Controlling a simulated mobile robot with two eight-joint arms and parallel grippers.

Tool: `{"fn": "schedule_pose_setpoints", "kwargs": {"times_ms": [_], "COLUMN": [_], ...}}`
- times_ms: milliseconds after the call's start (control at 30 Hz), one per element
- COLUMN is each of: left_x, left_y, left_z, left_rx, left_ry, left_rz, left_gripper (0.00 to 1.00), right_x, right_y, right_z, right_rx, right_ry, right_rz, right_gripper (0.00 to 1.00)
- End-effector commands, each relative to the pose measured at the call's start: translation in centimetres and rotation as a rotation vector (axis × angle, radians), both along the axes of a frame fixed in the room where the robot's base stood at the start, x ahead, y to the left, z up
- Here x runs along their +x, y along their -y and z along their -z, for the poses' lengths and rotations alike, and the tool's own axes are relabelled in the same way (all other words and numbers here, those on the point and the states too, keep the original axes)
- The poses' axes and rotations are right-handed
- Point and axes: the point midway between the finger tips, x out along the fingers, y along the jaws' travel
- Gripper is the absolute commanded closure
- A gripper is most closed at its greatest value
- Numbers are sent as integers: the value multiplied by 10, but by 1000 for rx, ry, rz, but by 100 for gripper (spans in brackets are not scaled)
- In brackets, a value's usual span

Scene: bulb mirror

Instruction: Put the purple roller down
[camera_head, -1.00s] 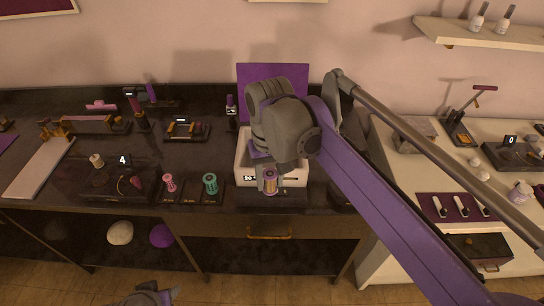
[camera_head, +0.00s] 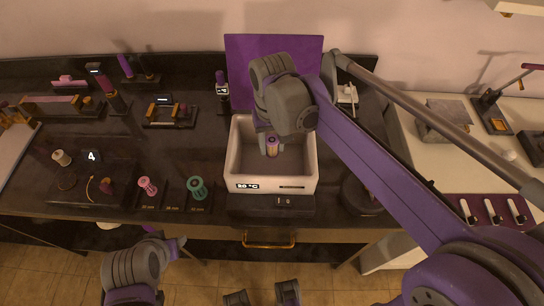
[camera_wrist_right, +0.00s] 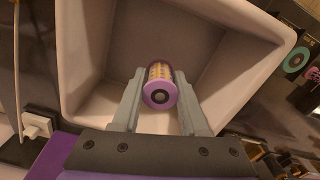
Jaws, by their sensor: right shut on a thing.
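The purple roller (camera_head: 272,147), with purple end caps and a yellowish patterned middle, is between the fingers of my right gripper (camera_head: 268,135). In the right wrist view the roller (camera_wrist_right: 160,88) sits between the two grey fingers, one end cap facing the camera. My right gripper is shut on it, over the opening of a white box-like basin (camera_head: 235,150) marked 20 °C. I cannot tell whether the roller touches the basin's floor. My left gripper (camera_head: 178,246) is low at the left, in front of the counter, away from the roller; its jaws are unclear.
A pink roller (camera_head: 147,186) and a green roller (camera_head: 197,188) stand on dark stands left of the basin. A purple panel (camera_head: 235,75) rises behind the basin. A dark round object (camera_head: 360,195) is at its right. The basin's inside looks otherwise empty.

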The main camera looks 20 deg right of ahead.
Motion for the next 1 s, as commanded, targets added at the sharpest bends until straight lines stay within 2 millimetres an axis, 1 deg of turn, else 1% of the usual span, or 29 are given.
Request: {"fn": "schedule_pose_setpoints", "kwargs": {"times_ms": [33, 100, 233, 400, 467, 767, 933, 967, 1000], "left_x": [0, 0, 0, -1, -1, -1, -2, -2, -1], "left_y": [0, 0, 0, 0, 0, 0, 0, 0, 0], "left_z": [1, 2, 3, 5, 6, 6, 10, 9, 9], "left_rx": [0, 0, 0, 0, 0, 0, 0, 0, 0], "left_ry": [0, -1, -1, -2, -2, -2, -4, -3, -3], "left_rz": [0, 0, 0, 0, 0, 0, 0, 0, 0], "left_gripper": [50, 50, 50, 50, 50, 50, 50, 50, 50], "right_x": [0, 0, 0, 0, 0, 0, 0, 0, 0], "right_y": [0, 0, 0, 0, 0, 0, 0, 0, 0], "right_z": [10, 18, 29, 54, 59, 61, 67, 66, 65], "right_rx": [0, 0, 0, 0, 0, 0, 0, 0, 0], "right_ry": [0, 0, 0, 0, 0, 0, 0, 0, 0], "right_rz": [0, 0, 0, 0, 0, 0, 0, 0, 0], "right_gripper": [100, 100, 100, 100, 100, 100, 100, 51, 44]}}
